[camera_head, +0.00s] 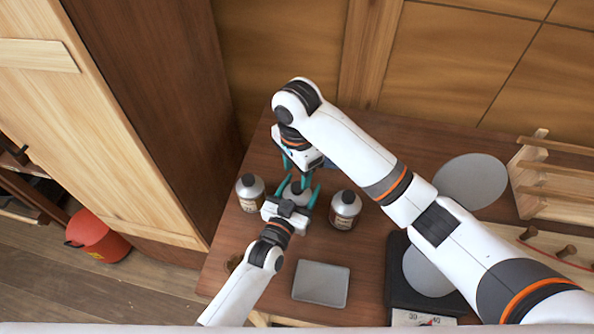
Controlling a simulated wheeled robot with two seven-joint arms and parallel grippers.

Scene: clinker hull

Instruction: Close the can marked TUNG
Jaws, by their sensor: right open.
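Three grey cans with dark labels stand in a row on the brown table: a left can (250,191), a middle can (296,191) and a right can (345,208). Left and right cans show dark tops; the middle can's top is partly hidden. No label is readable, so I cannot tell which is TUNG. My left gripper (298,191) has its teal fingers on either side of the middle can; whether they press on it is unclear. My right gripper (293,166) is open just behind and above the middle can, fingers pointing down towards it.
A grey rectangular plate (321,284) lies in front. A black scale (396,285) with a round grey pan stands to the right, partly under my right arm. A grey disc (470,181) and wooden rack (555,180) are further right. A tall wooden cabinet (160,100) borders the left.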

